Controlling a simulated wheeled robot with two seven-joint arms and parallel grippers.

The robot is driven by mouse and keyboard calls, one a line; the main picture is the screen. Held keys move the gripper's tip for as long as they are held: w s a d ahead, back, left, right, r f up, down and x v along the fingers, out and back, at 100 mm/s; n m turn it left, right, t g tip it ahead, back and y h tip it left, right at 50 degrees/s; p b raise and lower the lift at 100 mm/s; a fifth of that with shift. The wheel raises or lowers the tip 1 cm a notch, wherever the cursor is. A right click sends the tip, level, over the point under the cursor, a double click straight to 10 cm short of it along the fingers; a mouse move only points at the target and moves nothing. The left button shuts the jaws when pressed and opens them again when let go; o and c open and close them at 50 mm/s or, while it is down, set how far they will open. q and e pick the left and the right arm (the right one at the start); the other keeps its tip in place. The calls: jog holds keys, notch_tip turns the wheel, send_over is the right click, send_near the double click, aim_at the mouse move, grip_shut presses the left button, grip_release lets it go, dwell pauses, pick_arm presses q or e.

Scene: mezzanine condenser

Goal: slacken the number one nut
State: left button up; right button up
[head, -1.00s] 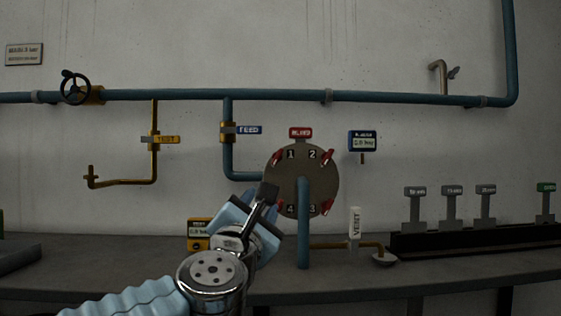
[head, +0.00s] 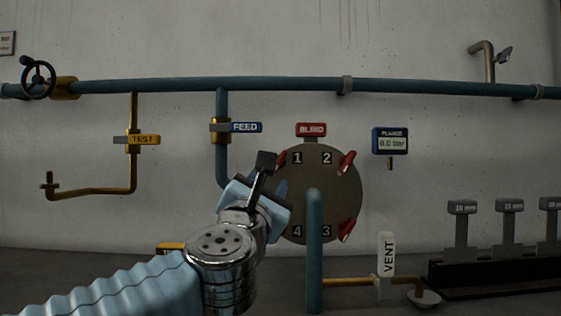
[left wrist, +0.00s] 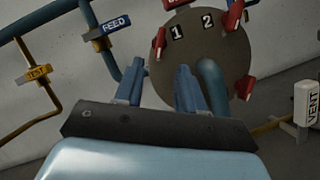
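The round grey blind flange (head: 325,185) has numbers 1 to 4 and red nuts near its rim. The number one nut (head: 282,158) is red, at the upper left beside the "1", partly covered by my gripper in the head view. It shows clear in the left wrist view (left wrist: 158,43). Nut two (head: 347,162) and nut three (head: 346,229) are on the right; nut four is hidden in the head view. My left gripper (left wrist: 160,68) has its two blue fingers apart with nothing between them, pointing at the flange, below nut one. My right gripper is out of view.
A blue vertical pipe (head: 314,250) stands before the flange, with the VENT valve (head: 386,255) at its right. The FEED pipe (head: 221,160) and yellow TEST pipe (head: 133,165) are left. The flange gauge (head: 390,140) reads 0.0 bar. Sockets labelled in mm (head: 461,208) stand right.

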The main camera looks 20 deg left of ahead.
aim_at(279, 162)
pick_arm(q)
jog(key=p+x, duration=0.2)
jog(key=x, duration=0.8)
jog(key=shift+w+r+p, duration=0.1)
jog(key=shift+w+p, duration=0.2)
jog(key=shift+w, duration=0.1)
jog(key=shift+c, duration=0.3)
grip_shut()
